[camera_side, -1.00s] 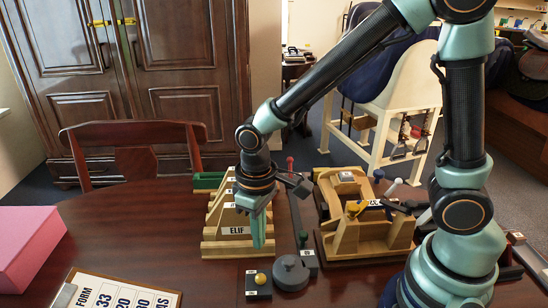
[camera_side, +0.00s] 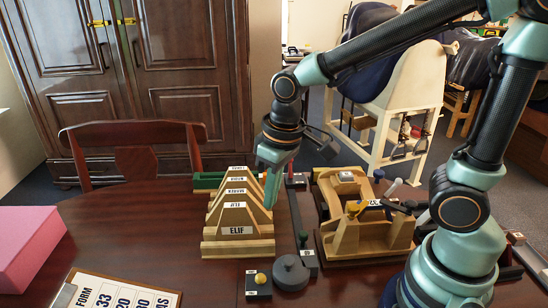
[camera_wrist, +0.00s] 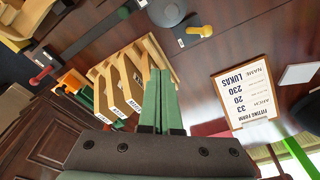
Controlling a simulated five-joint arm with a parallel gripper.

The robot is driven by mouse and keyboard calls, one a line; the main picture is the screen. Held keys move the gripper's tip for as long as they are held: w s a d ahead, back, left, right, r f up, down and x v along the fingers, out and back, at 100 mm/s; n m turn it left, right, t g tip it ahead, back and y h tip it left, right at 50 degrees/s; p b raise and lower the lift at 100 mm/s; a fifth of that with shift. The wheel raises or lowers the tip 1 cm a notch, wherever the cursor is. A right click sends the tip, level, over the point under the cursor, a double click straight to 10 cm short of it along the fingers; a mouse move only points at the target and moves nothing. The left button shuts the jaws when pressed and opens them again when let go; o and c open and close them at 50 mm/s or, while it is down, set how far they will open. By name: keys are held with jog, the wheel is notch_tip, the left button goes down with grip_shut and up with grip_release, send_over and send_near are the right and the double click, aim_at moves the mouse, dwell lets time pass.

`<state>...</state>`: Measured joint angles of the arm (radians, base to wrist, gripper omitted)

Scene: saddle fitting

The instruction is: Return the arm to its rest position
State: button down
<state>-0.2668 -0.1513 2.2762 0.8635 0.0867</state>
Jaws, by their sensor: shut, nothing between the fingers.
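My gripper (camera_side: 270,190) has slim green fingers and points down in the side view. It is just right of and above the wooden rack of labelled templates (camera_side: 237,216). In the wrist view its two fingers (camera_wrist: 159,98) lie side by side, closed, with nothing between them. The same rack (camera_wrist: 131,80) shows beside the fingers there. Its front template reads ELIF in the side view.
A wooden jig (camera_side: 372,225) stands right of the rack. A dark round knob (camera_side: 290,271) and a yellow-knobbed block (camera_side: 258,281) lie in front. A pink box (camera_side: 27,242) and a form clipboard (camera_side: 113,291) are at left. A chair (camera_side: 135,150) stands behind.

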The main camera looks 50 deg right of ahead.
jog(key=s+d+r+m+t, duration=0.2)
jog(key=s+d+r+t, duration=0.1)
jog(key=d+r, duration=0.4)
jog(key=shift+d+r+t, duration=0.4)
jog(key=shift+d, duration=0.45)
